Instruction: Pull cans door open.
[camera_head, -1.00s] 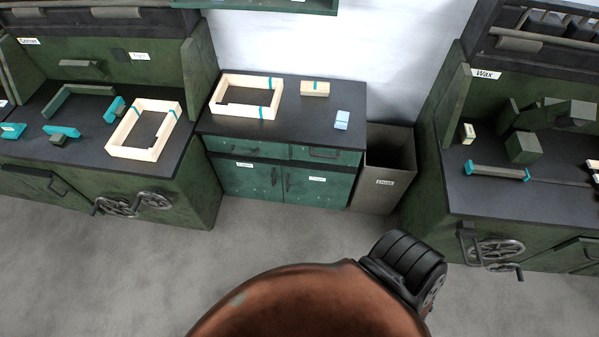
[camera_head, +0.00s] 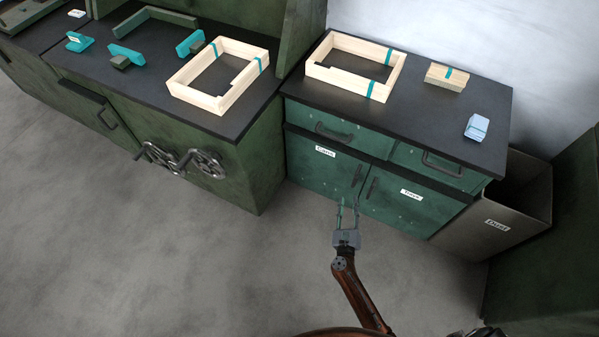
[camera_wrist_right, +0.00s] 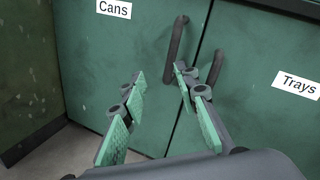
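The cans door (camera_head: 318,167) is the left green door of the low cabinet, with a white "Cans" label. It is shut, level with the trays door (camera_head: 405,202). Its dark vertical handle (camera_head: 356,176) is near its right edge and also shows in the right wrist view (camera_wrist_right: 175,50). My right gripper (camera_head: 347,205) is open and empty in front of the doors, just below the handle. In the right wrist view its fingers (camera_wrist_right: 155,105) are spread, with the handle ahead, above the right-hand fingers and not between them. My left gripper is not in view.
Drawers (camera_head: 345,135) sit above the doors. The dark cabinet top (camera_head: 430,110) carries a wooden frame (camera_head: 320,70), a wood block and a pale blue item. A green workbench (camera_head: 245,165) with handwheels stands left; a dust bin (camera_head: 510,215) stands right. The floor in front is clear.

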